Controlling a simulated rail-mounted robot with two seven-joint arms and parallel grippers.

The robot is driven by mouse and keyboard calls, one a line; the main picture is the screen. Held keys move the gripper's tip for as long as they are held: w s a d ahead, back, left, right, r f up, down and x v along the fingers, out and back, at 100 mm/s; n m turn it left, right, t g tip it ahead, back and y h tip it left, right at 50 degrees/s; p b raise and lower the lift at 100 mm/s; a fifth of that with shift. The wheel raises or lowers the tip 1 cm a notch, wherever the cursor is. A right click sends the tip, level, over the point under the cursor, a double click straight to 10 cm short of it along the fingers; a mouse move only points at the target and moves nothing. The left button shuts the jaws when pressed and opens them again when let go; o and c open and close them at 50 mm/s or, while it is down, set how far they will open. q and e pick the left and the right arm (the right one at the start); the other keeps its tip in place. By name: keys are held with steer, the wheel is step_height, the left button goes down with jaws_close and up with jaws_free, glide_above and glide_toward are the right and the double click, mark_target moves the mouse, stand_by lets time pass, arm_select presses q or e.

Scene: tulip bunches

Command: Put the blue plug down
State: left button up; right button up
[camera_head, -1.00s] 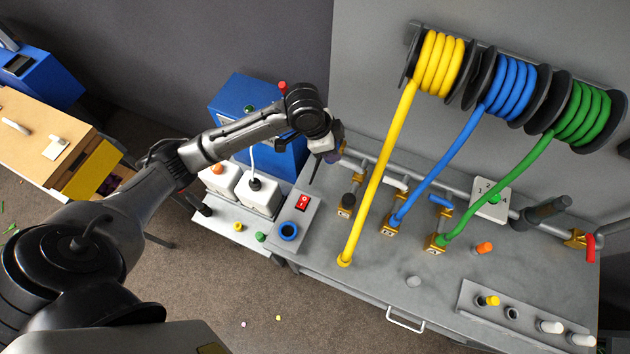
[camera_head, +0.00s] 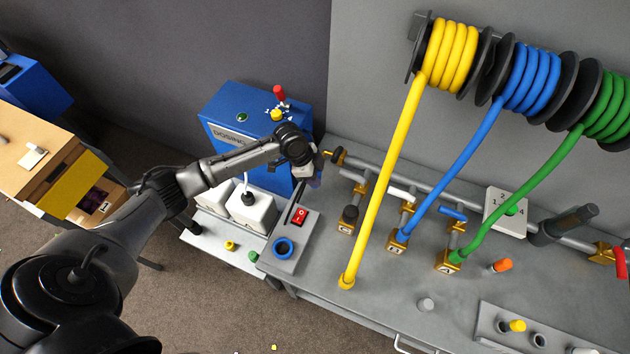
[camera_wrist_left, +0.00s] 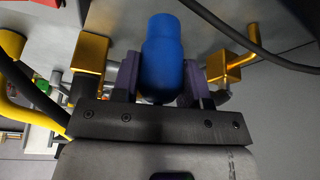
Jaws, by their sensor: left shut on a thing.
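The blue plug (camera_wrist_left: 163,55) stands out between the purple fingers of my left gripper (camera_wrist_left: 163,82) in the left wrist view. The gripper is shut on it. In the head view my left gripper (camera_head: 313,175) is near the far end of the small panel with the red switch. The plug cannot be made out there, because the wrist and fingers cover it. A blue ring (camera_head: 284,248) sits on the near end of that panel, apart from the gripper. My right gripper is not in view.
The red switch (camera_head: 300,215) is close to my gripper. A blue dosing box (camera_head: 235,125) stands behind my arm. A pipe with brass valves and the yellow hose (camera_head: 385,180) are to the right. The grey bench (camera_head: 375,310) is clear at its near middle.

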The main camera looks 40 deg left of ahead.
arm_select(q)
steer(key=shift+f, duration=1.95)
steer(key=shift+f, duration=0.2)
steer(key=o, duration=1)
steer(key=shift+a+r, duration=0.15)
steer(key=shift+r, duration=0.4)
steer(key=v, duration=1.1)
steer(key=shift+s+r, duration=0.1)
